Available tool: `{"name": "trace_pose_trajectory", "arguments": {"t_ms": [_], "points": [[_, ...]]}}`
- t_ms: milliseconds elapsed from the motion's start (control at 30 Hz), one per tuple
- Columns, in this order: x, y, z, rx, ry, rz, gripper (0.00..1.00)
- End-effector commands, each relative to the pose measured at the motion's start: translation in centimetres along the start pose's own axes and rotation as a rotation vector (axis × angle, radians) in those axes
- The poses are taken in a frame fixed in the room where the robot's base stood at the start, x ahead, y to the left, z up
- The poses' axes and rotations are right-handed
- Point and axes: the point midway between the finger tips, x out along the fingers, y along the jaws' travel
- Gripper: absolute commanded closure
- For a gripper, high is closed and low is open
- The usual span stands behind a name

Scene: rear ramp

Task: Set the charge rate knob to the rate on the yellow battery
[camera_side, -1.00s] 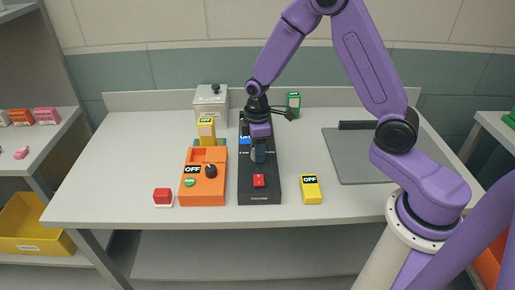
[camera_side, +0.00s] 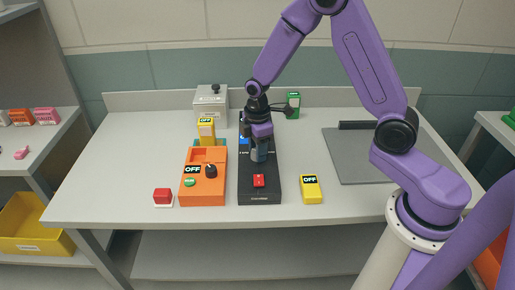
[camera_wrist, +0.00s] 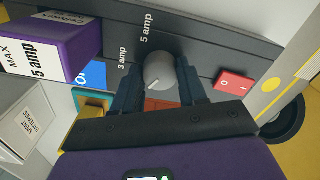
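The dark charger (camera_side: 259,197) stands mid-table. Its round grey charge rate knob (camera_wrist: 158,71) lies between the two fingers of my gripper (camera_wrist: 160,82), which appear to touch it on both sides. The knob's white mark points to the lower left in the wrist view; "3 amp" and "5 amp" are printed beside it. In the side view my gripper (camera_side: 260,152) hides the knob.
A purple block (camera_wrist: 50,40) labelled "MAX 5 amp" rises close to my fingers. A red switch (camera_wrist: 235,82) is on the charger. An orange unit (camera_side: 204,190) with a black knob stands left. A spent-batteries box (camera_wrist: 25,125) is behind. A grey mat (camera_side: 375,160) lies right.

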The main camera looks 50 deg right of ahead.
Motion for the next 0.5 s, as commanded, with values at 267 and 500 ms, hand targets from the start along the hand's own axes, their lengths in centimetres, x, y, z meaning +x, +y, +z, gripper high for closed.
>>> {"name": "trace_pose_trajectory", "arguments": {"t_ms": [267,500], "points": [[-0.03,0.02,-0.06,-0.001,0.001,0.001,0.33],[-0.86,0.06,-0.07,0.0,0.002,0.003,0.33]]}}
